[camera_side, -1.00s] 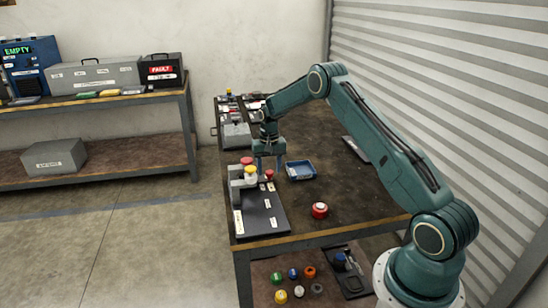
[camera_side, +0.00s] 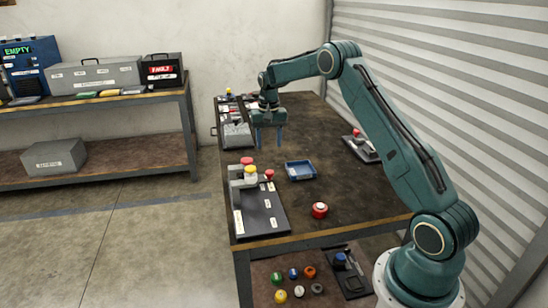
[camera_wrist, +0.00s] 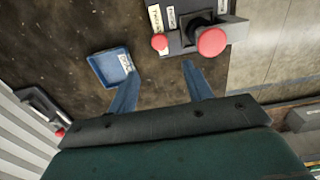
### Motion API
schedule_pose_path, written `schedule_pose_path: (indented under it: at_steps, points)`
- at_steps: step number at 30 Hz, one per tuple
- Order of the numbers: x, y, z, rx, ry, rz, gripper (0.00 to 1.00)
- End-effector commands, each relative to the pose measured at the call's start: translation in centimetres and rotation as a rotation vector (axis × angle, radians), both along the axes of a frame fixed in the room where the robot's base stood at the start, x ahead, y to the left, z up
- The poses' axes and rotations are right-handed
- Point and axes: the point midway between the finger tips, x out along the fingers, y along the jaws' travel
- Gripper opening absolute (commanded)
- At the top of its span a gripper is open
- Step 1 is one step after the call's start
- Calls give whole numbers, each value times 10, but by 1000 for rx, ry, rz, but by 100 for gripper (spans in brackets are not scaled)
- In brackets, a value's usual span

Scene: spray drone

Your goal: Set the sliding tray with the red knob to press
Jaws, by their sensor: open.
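The black sliding tray (camera_side: 262,215) lies on a labelled black base at the near left of the bench. Its small red knob (camera_side: 269,174) stands beside the grey press (camera_side: 236,185), which carries a yellow part and a larger red button (camera_side: 247,161) on top. The wrist view shows the small red knob (camera_wrist: 160,41) and the larger red button (camera_wrist: 211,41); the label words are too small to read surely. My gripper (camera_side: 268,146) is open and empty, raised above the bench beyond the knob. Its two blue fingers (camera_wrist: 158,70) are apart, touching nothing.
A black plate with a red knob (camera_side: 357,132) is at the right edge. A grey box (camera_side: 236,136) stands behind. The middle of the bench is clear.

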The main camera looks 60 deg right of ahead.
Motion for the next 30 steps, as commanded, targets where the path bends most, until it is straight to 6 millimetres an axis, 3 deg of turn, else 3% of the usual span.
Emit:
schedule_pose_path:
  at_steps: [6,23,30]
  points:
    - [0,0,24,-1,-2,-1,50]
    - [0,1,32,-1,-2,2,50]
    - [-4,16,54,-11,-21,35,50]
